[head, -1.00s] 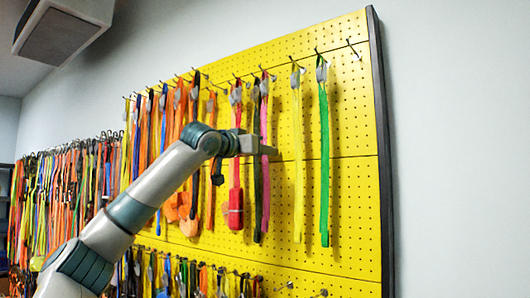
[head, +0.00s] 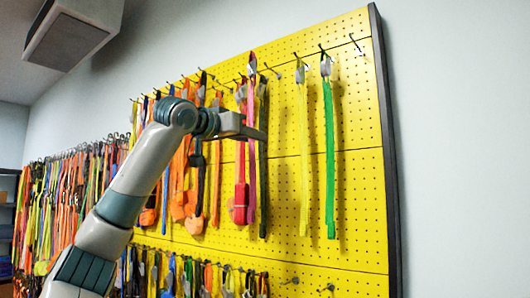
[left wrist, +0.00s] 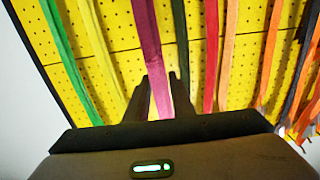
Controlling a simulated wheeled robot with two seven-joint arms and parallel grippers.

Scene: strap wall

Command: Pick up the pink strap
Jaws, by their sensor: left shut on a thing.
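The pink strap (head: 251,178) hangs straight down in front of the yellow pegboard, its grey upper end near the top row of hooks. My left gripper (head: 256,134) is shut on it, well below that end. In the left wrist view the strap (left wrist: 149,45) runs down between the two dark fingertips (left wrist: 158,85). The strap looks drawn out from the board, clear of the hook to its right, though the contact there is too small to be sure. My right gripper is not in view.
A black strap (head: 263,190) hangs just right of the pink one, and a red strap (head: 240,205) close on its left. Yellow (head: 303,160) and green (head: 329,160) straps hang farther right. The yellow pegboard (head: 360,190) is bare near its right edge.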

